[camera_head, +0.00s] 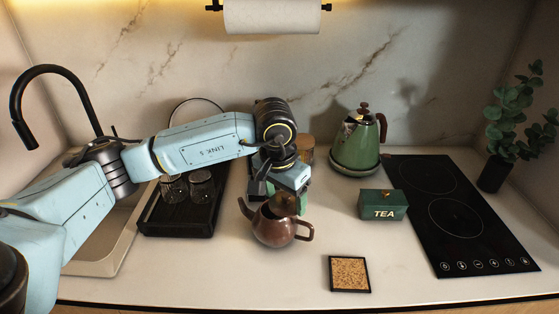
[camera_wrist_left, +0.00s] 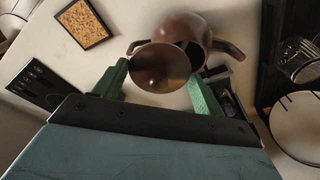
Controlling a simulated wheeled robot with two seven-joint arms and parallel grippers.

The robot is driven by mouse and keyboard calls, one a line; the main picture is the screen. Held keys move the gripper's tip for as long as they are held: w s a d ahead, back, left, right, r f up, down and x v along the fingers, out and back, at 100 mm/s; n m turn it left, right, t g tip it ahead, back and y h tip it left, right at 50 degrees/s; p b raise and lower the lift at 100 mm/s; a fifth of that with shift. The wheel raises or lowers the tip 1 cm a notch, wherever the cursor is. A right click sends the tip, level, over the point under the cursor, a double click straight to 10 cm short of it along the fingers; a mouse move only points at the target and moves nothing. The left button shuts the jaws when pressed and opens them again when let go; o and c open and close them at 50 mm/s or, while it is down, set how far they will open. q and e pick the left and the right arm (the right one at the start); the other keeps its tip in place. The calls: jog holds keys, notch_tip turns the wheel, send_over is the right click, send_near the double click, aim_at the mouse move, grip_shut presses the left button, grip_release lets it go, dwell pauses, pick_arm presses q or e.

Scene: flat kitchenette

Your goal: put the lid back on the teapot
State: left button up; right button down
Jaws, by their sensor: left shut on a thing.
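The brown teapot (camera_head: 275,230) stands on the counter in the middle of the head view, spout to the left and handle to the right. In the left wrist view the teapot (camera_wrist_left: 186,26) shows behind the lid, with part of its dark opening visible. The round brown lid (camera_wrist_left: 160,67) is between the green fingertips of my left gripper (camera_wrist_left: 158,84). In the head view my left gripper (camera_head: 286,198) is just above and behind the teapot top, with the lid apart from the opening and largely hidden. My right gripper is not in view.
A cork coaster (camera_head: 349,273) lies in front, right of the teapot. A green TEA box (camera_head: 383,204), a green kettle (camera_head: 356,145) and a black cooktop (camera_head: 452,220) are to the right. A black tray (camera_head: 179,220) with glasses is at left.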

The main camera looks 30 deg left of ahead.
aim_at(273, 199)
pick_arm(q)
jog(key=shift+m, duration=0.6)
jog(key=a+r, duration=0.1)
jog(key=w+a+r+p, duration=0.1)
jog(key=a+p, duration=0.1)
jog(key=shift+w+a+r, duration=0.2)
jog(key=shift+a+r, duration=0.15)
jog(key=shift+r, duration=0.05)
notch_tip(273, 199, down, 7)
jog(key=b, duration=0.3)
jog(key=shift+a+r+b, duration=0.15)
jog(key=shift+r+b, duration=0.05)
jog(key=shift+b, duration=0.2)
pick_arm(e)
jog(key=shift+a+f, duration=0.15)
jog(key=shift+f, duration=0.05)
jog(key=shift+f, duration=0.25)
pick_arm(q)
jog(key=shift+f+b, duration=0.2)
jog(key=shift+b, duration=1.05)
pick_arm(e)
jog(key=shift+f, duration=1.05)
